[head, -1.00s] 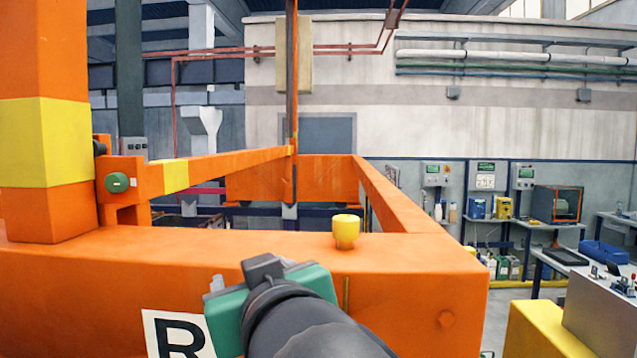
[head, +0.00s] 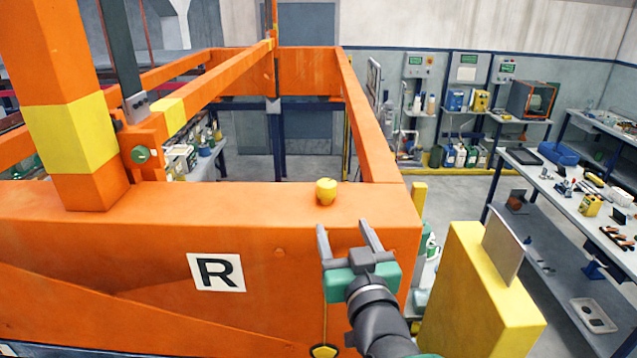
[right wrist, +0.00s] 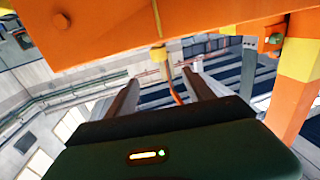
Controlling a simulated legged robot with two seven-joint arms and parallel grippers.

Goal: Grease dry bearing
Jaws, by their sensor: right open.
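My right gripper (head: 344,226) is open and empty in front of the right end of the orange beam (head: 110,215). Its two grey fingers point up and away, just below a yellow knob (head: 326,191) on the beam's top. In the right wrist view the open fingers (right wrist: 160,88) show, with a yellow piece (right wrist: 158,53) between and beyond them, apart from them. A green round part (head: 140,155) sits in an orange bracket beside the left post. I cannot tell which part is the bearing or whether it is dry. My left gripper is out of view.
A white plate marked R (head: 216,271) is on the beam's front. A yellow block (head: 478,290) stands right of my right arm. A workbench (head: 560,195) with tools and containers is at right. Open floor (head: 440,205) lies between the orange frame and the bench.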

